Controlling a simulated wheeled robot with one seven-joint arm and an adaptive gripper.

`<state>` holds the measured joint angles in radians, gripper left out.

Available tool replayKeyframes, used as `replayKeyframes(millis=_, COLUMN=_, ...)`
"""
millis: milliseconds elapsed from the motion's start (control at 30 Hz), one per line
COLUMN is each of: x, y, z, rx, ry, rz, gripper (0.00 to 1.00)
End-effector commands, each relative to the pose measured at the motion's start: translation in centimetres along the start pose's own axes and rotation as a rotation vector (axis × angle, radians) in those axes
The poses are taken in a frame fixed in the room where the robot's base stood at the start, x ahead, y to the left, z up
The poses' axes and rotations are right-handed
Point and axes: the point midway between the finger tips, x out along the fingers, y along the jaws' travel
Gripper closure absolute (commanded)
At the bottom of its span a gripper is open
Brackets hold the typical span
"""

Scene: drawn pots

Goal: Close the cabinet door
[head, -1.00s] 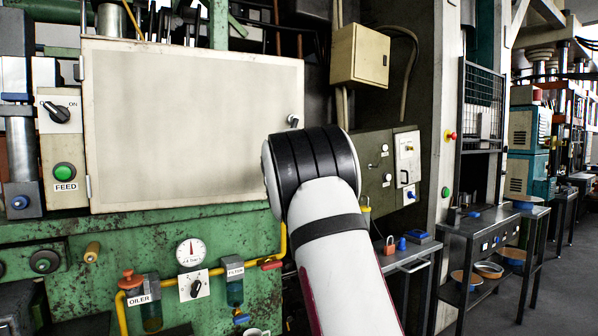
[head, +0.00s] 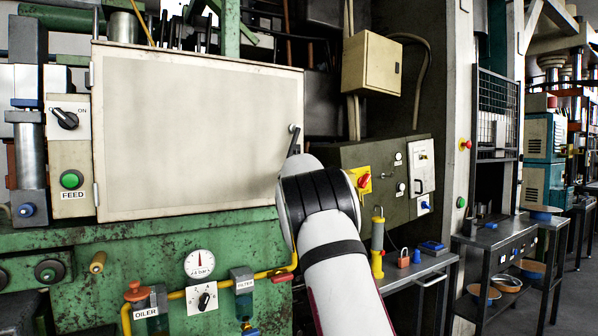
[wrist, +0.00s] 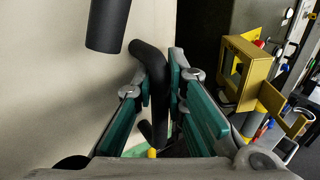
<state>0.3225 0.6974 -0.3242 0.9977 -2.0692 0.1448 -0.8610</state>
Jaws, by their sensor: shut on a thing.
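The cabinet door (head: 195,135) is a large off-white panel on the green machine in the head view, with hinges along its left edge. Its dark handle (head: 293,140) stands near the right edge. In the wrist view the door (wrist: 55,85) fills the left side, and the curved dark handle (wrist: 152,62) runs between my teal-padded fingers. My gripper (wrist: 160,85) is shut on the handle. In the head view my wrist hides the gripper and the door's lower right corner. I cannot tell whether a gap remains behind the door's right edge.
A grey control panel with a red-and-yellow switch (head: 363,181) stands right of the door. A pressure gauge (head: 199,264) and yellow pipe are below the door.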

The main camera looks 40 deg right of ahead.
Motion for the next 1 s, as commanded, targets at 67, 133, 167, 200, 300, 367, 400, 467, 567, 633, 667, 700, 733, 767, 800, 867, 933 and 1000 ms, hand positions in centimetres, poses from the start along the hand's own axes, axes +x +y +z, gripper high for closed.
replayKeyframes(millis=67, x=-0.1, y=0.9, z=0.1, rx=0.002, ry=-0.002, rz=0.014, gripper=0.81)
replayKeyframes(millis=133, x=-0.1, y=0.9, z=0.1, rx=0.002, ry=-0.002, rz=0.013, gripper=0.67)
replayKeyframes(millis=167, x=-0.1, y=0.9, z=0.1, rx=0.002, ry=-0.002, rz=0.013, gripper=0.67)
replayKeyframes(millis=200, x=-0.1, y=0.8, z=0.1, rx=0.002, ry=-0.001, rz=0.012, gripper=0.67)
replayKeyframes(millis=300, x=-0.1, y=0.7, z=0.1, rx=0.002, ry=-0.001, rz=0.010, gripper=0.67)
replayKeyframes(millis=367, x=-0.1, y=0.6, z=0.1, rx=0.002, ry=-0.001, rz=0.009, gripper=0.67)
replayKeyframes(millis=400, x=-0.1, y=0.6, z=0.1, rx=0.002, ry=-0.001, rz=0.009, gripper=0.67)
replayKeyframes(millis=467, x=-0.1, y=0.5, z=0.1, rx=0.002, ry=-0.001, rz=0.008, gripper=0.67)
replayKeyframes(millis=567, x=-0.1, y=0.4, z=0.1, rx=0.002, ry=0.000, rz=0.006, gripper=0.67)
replayKeyframes(millis=633, x=-0.3, y=0.2, z=0.1, rx=0.004, ry=0.001, rz=0.003, gripper=0.67)
replayKeyframes(millis=667, x=-0.5, y=0.1, z=0.1, rx=0.005, ry=0.001, rz=0.002, gripper=0.67)
replayKeyframes(millis=700, x=-0.8, y=0.1, z=0.1, rx=0.006, ry=0.001, rz=0.001, gripper=0.67)
replayKeyframes(millis=733, x=-1.0, y=0.0, z=0.1, rx=0.007, ry=0.002, rz=-0.001, gripper=0.67)
replayKeyframes(millis=767, x=-1.3, y=0.0, z=0.0, rx=0.006, ry=0.003, rz=-0.001, gripper=0.67)
replayKeyframes(millis=800, x=-1.8, y=-0.1, z=0.1, rx=0.006, ry=0.002, rz=-0.002, gripper=0.67)
replayKeyframes(millis=867, x=-2.6, y=0.1, z=0.2, rx=0.006, ry=0.001, rz=0.002, gripper=0.67)
replayKeyframes(millis=933, x=-3.7, y=0.2, z=0.3, rx=0.003, ry=-0.002, rz=0.005, gripper=0.67)
replayKeyframes(millis=1000, x=-4.8, y=0.2, z=0.2, rx=0.003, ry=-0.001, rz=0.005, gripper=0.67)
